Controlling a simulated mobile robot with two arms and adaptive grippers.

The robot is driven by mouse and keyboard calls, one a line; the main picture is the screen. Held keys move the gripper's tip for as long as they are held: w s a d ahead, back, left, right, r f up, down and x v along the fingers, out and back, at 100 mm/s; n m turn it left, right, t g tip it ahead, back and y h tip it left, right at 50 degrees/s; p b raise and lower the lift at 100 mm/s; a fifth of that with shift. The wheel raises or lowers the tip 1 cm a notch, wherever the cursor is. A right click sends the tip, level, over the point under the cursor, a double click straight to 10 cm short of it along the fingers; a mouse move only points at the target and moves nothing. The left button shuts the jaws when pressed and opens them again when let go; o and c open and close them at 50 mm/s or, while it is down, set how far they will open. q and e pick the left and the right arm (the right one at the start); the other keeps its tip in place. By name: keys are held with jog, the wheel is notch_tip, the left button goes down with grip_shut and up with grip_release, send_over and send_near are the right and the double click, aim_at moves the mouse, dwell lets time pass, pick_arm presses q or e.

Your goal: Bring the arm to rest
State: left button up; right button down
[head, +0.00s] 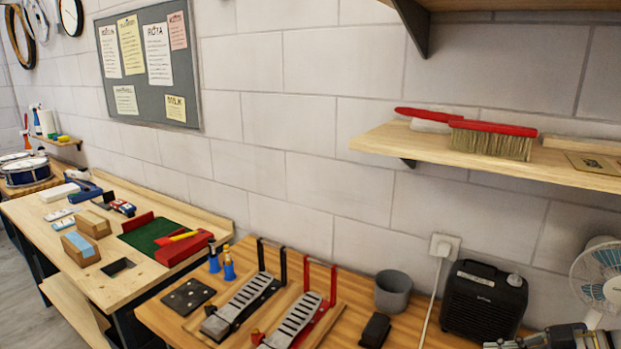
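A grey metal part that looks like my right gripper (545,340) shows at the bottom right corner, cut off by the frame edge. My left arm and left gripper are not in view.
A wooden bench holds two drum pedals (243,305), a grey cup (393,291), a black heater box (483,301) and a fan (600,275). A second bench at left (85,215) holds blocks and a green mat. A wall shelf (480,157) carries a red brush (492,138).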

jog(key=w+a+f+m+t+h, duration=0.1)
jog(key=w+a+m+t, duration=0.15)
jog(key=a+t, duration=0.3)
jog(key=w+a+m+t+h, duration=0.2)
jog(key=a+m+t, duration=0.15)
jog(key=a, duration=0.35)
jog(key=s+d+f+m+g+h, duration=0.1)
jog(key=s+f+m+g+h, duration=0.5)
jog(key=s+f, duration=0.55)
jog(key=s+a+f+n+g, duration=0.1)
jog(key=s+a+f+g, duration=0.15)
jog(key=s, duration=0.65)
jog(key=s+a+f+g, duration=0.2)
jog(key=s+f+g, duration=0.1)
jog(key=s, duration=0.6)
notch_tip(320, 180, down, 35)
jog(key=s+g+b, duration=0.2)
jog(key=b, duration=0.6)
pick_arm(q)
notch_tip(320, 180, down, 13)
jog(key=b, duration=0.5)
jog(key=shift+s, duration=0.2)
pick_arm(e)
jog(key=s+d+f+n, duration=0.1)
jog(key=s+d+f, duration=0.2)
jog(key=s+f, duration=1.3)
notch_tip(320, 180, down, 4)
jog(key=shift+s+f+g, duration=0.1)
jog(key=shift+s+g, duration=0.25)
jog(key=shift+g, duration=0.1)
